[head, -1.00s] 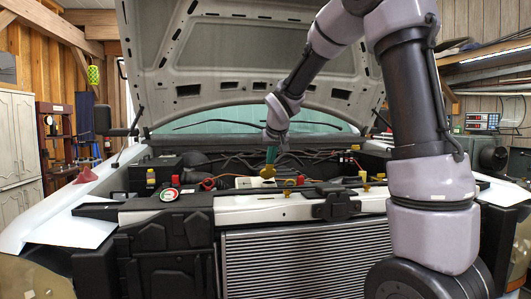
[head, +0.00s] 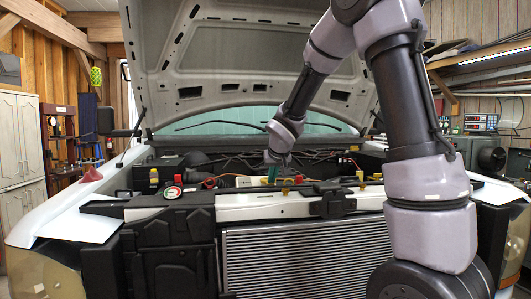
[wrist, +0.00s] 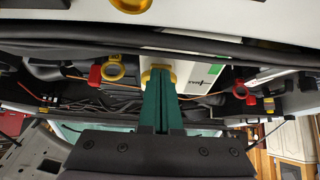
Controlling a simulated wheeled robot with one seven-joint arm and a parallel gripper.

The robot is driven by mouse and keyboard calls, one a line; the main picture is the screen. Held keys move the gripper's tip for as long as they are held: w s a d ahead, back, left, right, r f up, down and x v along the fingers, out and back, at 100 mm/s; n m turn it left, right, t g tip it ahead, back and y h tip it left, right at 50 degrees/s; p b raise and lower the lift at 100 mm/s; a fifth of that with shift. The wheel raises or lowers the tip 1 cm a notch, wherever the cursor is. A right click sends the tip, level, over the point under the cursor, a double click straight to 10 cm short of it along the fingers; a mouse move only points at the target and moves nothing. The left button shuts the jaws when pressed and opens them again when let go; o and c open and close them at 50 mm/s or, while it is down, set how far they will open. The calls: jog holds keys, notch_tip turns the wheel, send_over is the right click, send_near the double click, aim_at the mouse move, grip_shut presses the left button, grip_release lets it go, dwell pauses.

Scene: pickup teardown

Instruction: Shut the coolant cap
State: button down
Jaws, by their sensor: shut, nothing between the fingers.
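My gripper (head: 272,175) reaches down into the engine bay, its green fingers (wrist: 161,108) pressed together with nothing between them. In the wrist view the fingertips are at a yellow cap (wrist: 146,76) beside a white box-like tank (wrist: 197,74) with a green mark. This looks like the coolant cap. The fingers cover its middle, so I cannot tell whether they touch it or whether it is fully shut. In the head view the white tank (head: 249,181) shows just left of the fingers.
Another yellow ring (wrist: 113,70) and a red fitting (wrist: 95,76) are close by in the wrist view. The raised hood (head: 245,60) is above my arm. The front crossmember (head: 265,206) and radiator (head: 305,258) lie between my body and the bay.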

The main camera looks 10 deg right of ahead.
jog(key=shift+s+f, duration=0.25)
jog(key=shift+f, duration=0.35)
jog(key=shift+s+f, duration=0.25)
jog(key=shift+f, duration=0.3)
jog(key=shift+a, duration=0.1)
jog(key=shift+w, duration=0.35)
jog(key=shift+s+r, duration=0.1)
jog(key=shift+r, duration=0.2)
jog(key=w+r+v, duration=0.1)
jog(key=v, duration=1)
jog(key=s+d+r+m+y, duration=0.1)
jog(key=s+d+m, duration=0.1)
jog(key=s, duration=1)
jog(key=s+d+r+m+g+y, duration=0.1)
jog(key=s+d+m, duration=0.1)
jog(key=s, duration=1.1)
jog(key=shift+d, duration=0.8)
